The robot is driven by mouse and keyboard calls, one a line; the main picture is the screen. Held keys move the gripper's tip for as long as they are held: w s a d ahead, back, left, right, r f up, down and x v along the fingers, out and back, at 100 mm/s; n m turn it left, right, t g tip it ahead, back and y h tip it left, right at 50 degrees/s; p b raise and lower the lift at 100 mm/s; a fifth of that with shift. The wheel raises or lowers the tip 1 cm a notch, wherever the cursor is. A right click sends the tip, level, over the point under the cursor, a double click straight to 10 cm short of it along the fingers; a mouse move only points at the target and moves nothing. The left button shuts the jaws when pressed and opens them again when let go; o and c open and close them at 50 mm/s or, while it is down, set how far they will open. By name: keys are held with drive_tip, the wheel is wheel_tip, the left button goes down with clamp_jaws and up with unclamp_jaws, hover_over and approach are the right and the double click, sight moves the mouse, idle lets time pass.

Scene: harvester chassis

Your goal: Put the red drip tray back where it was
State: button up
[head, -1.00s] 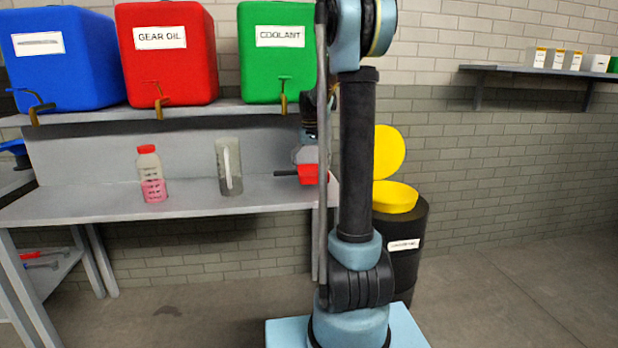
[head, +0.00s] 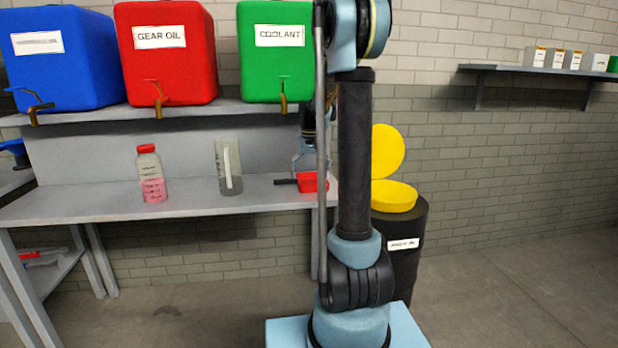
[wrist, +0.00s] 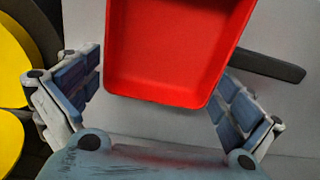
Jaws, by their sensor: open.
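The red drip tray (head: 308,182) sits at the right end of the grey bench, partly hidden behind my arm, with its dark handle (head: 286,181) pointing left. In the wrist view the tray (wrist: 170,50) is close and seen from above, empty, with its dark handle (wrist: 270,66) reaching out to the right. My gripper (wrist: 156,88) is open, with one finger on each side of the tray's near end. The fingers look apart from the tray walls. In the head view my gripper (head: 306,166) is just above the tray, partly hidden by my arm.
A bottle of pink fluid (head: 152,174) and a clear jug (head: 229,168) stand on the bench (head: 110,205). Blue, red and green tanks (head: 168,60) with taps sit on the shelf above. A black drum (head: 408,250) with an open yellow lid stands right of the bench.

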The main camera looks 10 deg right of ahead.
drive_tip(key=shift+r, duration=0.1)
wheel_tip(320, 180, up, 8)
drive_tip(key=f, duration=0.1)
drive_tip(key=s+r, duration=0.1)
drive_tip(key=s, duration=1.1)
drive_tip(key=s+f+t, duration=0.1)
drive_tip(key=s+f, duration=0.6)
drive_tip(key=s, duration=0.6)
drive_tip(key=s+f+t, duration=0.1)
drive_tip(key=s+f, duration=0.7)
drive_tip(key=s, duration=0.6)
drive_tip(key=shift+f, duration=0.2)
drive_tip(key=shift+a, duration=0.1)
